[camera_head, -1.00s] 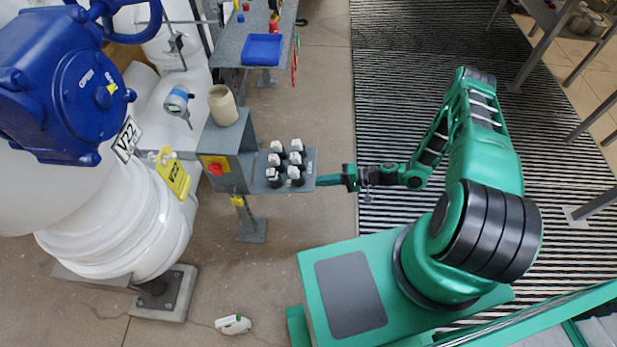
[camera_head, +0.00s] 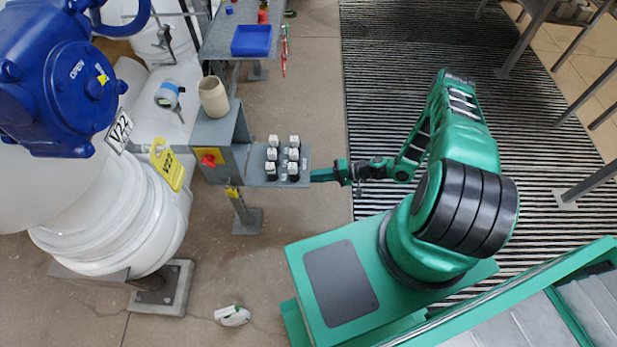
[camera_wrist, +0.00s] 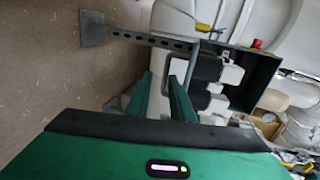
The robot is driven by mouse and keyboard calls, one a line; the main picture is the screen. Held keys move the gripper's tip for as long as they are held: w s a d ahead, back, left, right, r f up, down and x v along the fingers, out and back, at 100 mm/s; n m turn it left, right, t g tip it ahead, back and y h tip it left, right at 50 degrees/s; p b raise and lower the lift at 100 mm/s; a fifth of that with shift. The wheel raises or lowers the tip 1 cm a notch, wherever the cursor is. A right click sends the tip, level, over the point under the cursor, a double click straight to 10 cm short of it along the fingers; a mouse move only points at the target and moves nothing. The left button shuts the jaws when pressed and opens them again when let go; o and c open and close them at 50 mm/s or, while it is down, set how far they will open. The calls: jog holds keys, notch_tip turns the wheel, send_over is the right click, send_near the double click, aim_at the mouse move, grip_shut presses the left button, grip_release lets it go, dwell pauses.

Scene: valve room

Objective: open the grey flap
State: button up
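A grey flat panel (camera_head: 259,177) juts out to the right of the grey box (camera_head: 216,133) in the head view, and I take it for the grey flap. Several black pieces with white tops (camera_head: 292,158) stand over it. My gripper (camera_head: 316,175) is at the panel's right edge; whether it touches cannot be told. In the wrist view my gripper's (camera_wrist: 162,76) two green fingers stand apart with a gap between them. A thin grey edge (camera_wrist: 214,27) runs close to the right fingertip. Nothing shows clearly held between the fingers.
A beige cup (camera_head: 213,97) stands on the box, with a red knob on yellow (camera_head: 209,160) on its front. A white pipe with a blue actuator (camera_head: 70,85) fills the left. A grey bench with a blue tray (camera_head: 251,40) stands behind. Floor below the box is mostly clear.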

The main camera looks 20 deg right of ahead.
jog(key=shift+o, duration=0.5)
jog(key=shift+r, duration=0.1)
jog(key=v, duration=1)
jog(key=shift+d, duration=0.4)
jog(key=shift+s, duration=0.1)
